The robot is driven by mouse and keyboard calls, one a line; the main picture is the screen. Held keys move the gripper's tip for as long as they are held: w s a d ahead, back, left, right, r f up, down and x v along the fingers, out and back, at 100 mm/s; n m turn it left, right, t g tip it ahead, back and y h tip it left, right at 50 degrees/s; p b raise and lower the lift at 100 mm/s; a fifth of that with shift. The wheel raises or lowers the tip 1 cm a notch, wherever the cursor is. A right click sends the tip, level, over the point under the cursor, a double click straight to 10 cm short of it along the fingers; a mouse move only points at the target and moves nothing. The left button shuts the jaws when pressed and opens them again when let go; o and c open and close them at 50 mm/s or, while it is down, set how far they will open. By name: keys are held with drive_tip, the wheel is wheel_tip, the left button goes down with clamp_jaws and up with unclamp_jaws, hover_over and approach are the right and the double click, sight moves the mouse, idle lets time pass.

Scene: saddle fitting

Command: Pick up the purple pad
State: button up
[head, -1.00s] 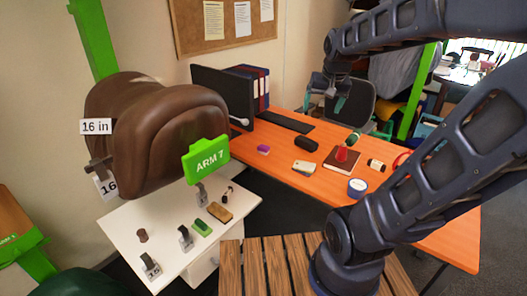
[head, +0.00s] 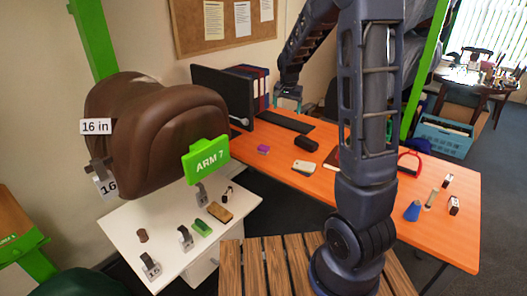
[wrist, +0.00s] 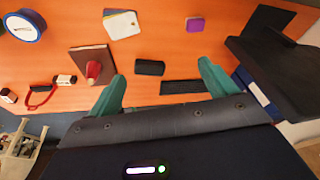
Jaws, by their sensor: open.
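The purple pad (head: 263,149) lies flat on the orange desk, left of the white cards in the head view. In the wrist view the purple pad (wrist: 195,24) is near the top, right of centre. My gripper (head: 288,93) is above the far side of the desk in the head view, apart from the pad. In the wrist view my gripper (wrist: 160,82) shows two green fingers spread wide with nothing held between them.
A brown saddle (head: 160,130) stands at left above a white table (head: 150,220). Desk around the pad is clear.

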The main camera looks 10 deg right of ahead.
drive_tip(key=w+a+f+m+h, duration=0.1)
drive_tip(key=w+a+f, duration=0.3)
drive_tip(key=w+f, duration=0.55)
drive_tip(key=m+h, duration=0.1)
approach(264, 146)
drive_tip(key=x, duration=0.4)
drive_tip(key=shift+s+d+f, duration=0.1)
drive_tip(key=shift+d+f, duration=0.1)
drive_tip(key=shift+d, duration=0.1)
drive_tip(key=shift+a+x, duration=0.15)
drive_tip(key=shift+x, duration=1.25)
drive_tip(key=shift+a+x, duration=0.15)
drive_tip(key=shift+x, duration=1.3)
drive_tip(key=shift+c, duration=0.3)
drive_tip(key=c, duration=1)
